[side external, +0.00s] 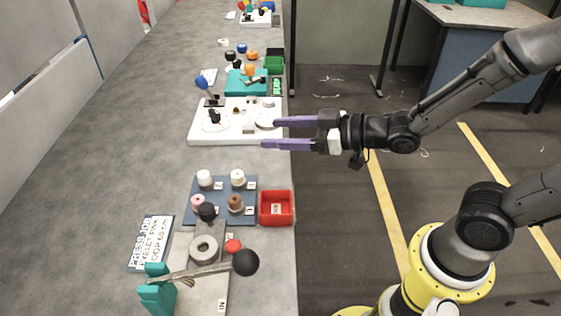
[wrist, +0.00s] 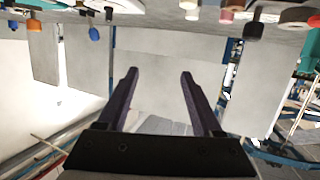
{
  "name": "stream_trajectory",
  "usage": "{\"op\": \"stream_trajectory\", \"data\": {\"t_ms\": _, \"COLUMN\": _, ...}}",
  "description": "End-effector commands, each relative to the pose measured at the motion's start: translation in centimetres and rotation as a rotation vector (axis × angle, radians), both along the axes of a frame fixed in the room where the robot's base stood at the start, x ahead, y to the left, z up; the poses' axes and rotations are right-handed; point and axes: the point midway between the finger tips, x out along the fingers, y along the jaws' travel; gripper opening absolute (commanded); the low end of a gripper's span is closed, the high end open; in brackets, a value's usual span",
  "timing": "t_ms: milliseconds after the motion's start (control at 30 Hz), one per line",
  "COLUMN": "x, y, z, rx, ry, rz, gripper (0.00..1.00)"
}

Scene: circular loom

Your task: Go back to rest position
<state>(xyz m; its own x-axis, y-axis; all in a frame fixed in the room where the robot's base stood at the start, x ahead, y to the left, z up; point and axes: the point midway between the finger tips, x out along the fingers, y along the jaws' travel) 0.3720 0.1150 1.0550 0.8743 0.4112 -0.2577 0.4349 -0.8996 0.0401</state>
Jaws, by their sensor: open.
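My gripper (side external: 268,133) has two long purple fingers held level and pointing left. They are spread apart with nothing between them. In the side view their tips overlap the right edge of the white board (side external: 200,134), which carries a small dark part, a pale disc and a blue-knobbed lever (side external: 201,82). How high the fingers are above the board I cannot tell. In the wrist view my gripper (wrist: 159,74) also shows open and empty, with the scene upside down and the bench (wrist: 170,20) along the top.
Nearer on the bench are a blue tray (side external: 222,212) with several spools, a red bin (side external: 290,208) and a press with a black ball handle (side external: 245,262). Farther back are a teal board (side external: 238,88) and a green bin (side external: 274,64).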

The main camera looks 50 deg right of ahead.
Motion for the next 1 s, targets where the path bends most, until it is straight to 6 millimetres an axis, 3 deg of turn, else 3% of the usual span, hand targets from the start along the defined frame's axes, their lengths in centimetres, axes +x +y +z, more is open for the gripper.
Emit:
{"op": "stream_trajectory", "data": {"t_ms": 33, "x": 0.4, "y": -1.2, "z": 2.9, "rx": -0.005, "ry": -0.039, "rz": -0.043, "gripper": 0.67}}
{"op": "stream_trajectory", "data": {"t_ms": 100, "x": 0.3, "y": -3.1, "z": 5.6, "rx": -0.023, "ry": -0.046, "rz": -0.112, "gripper": 0.67}}
{"op": "stream_trajectory", "data": {"t_ms": 200, "x": -0.7, "y": -5.9, "z": 8.2, "rx": -0.049, "ry": -0.014, "rz": -0.215, "gripper": 0.67}}
{"op": "stream_trajectory", "data": {"t_ms": 367, "x": -3.9, "y": -9.6, "z": 10.2, "rx": -0.074, "ry": 0.095, "rz": -0.353, "gripper": 0.67}}
{"op": "stream_trajectory", "data": {"t_ms": 600, "x": -11.1, "y": -12.2, "z": 9.3, "rx": -0.084, "ry": 0.355, "rz": -0.468, "gripper": 0.67}}
{"op": "stream_trajectory", "data": {"t_ms": 800, "x": -17.0, "y": -11.9, "z": 6.3, "rx": -0.103, "ry": 0.615, "rz": -0.470, "gripper": 0.67}}
{"op": "stream_trajectory", "data": {"t_ms": 1000, "x": -20.3, "y": -11.5, "z": 3.9, "rx": -0.135, "ry": 0.793, "rz": -0.446, "gripper": 0.67}}
